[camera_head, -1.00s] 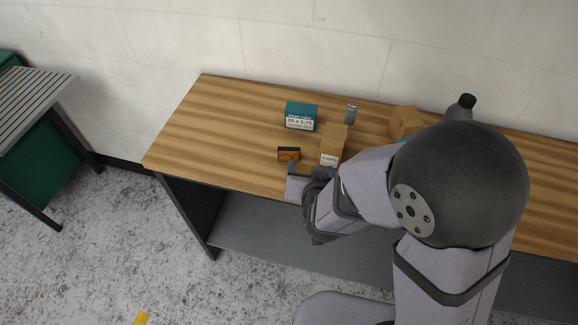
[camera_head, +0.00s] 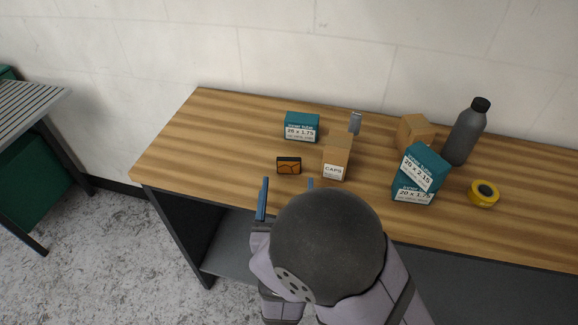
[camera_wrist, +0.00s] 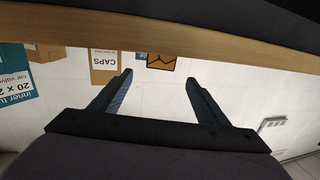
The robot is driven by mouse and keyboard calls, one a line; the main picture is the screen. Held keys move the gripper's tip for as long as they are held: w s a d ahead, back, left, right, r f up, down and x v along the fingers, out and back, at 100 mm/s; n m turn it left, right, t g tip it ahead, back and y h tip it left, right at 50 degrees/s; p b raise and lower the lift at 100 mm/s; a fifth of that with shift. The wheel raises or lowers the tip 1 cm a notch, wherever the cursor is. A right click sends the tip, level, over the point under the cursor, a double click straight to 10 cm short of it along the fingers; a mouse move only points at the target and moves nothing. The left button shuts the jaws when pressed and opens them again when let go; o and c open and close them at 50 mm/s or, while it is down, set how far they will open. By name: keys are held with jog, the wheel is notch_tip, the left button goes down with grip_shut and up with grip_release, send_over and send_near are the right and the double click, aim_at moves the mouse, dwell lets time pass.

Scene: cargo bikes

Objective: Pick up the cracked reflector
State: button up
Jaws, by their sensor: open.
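The cracked reflector (camera_head: 289,166) is a small orange block with dark crack lines and a dark edge. It stands on the wooden bench near the front edge, left of the CAPS box. It also shows in the wrist view (camera_wrist: 162,62), upside down beyond the bench edge and between the finger lines. My gripper (camera_head: 287,186) is open and empty, with two blue fingers in front of the reflector at the bench's front edge. The fingers also show in the wrist view (camera_wrist: 160,78), apart from the reflector. My arm hides part of the bench front.
A cardboard CAPS box (camera_head: 336,158) stands just right of the reflector. A teal inner-tube box (camera_head: 301,127) is behind it. Stacked teal boxes (camera_head: 420,175), a yellow tape roll (camera_head: 484,193) and a grey bottle (camera_head: 465,135) are further right. The bench's left end (camera_head: 190,150) is clear.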

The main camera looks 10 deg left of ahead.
aim_at(289, 162)
jog(key=shift+p+x, duration=0.85)
jog(key=shift+x, duration=2.45)
jog(key=shift+f, duration=0.1)
jog(key=shift+c, duration=0.4)
jog(key=c, duration=1)
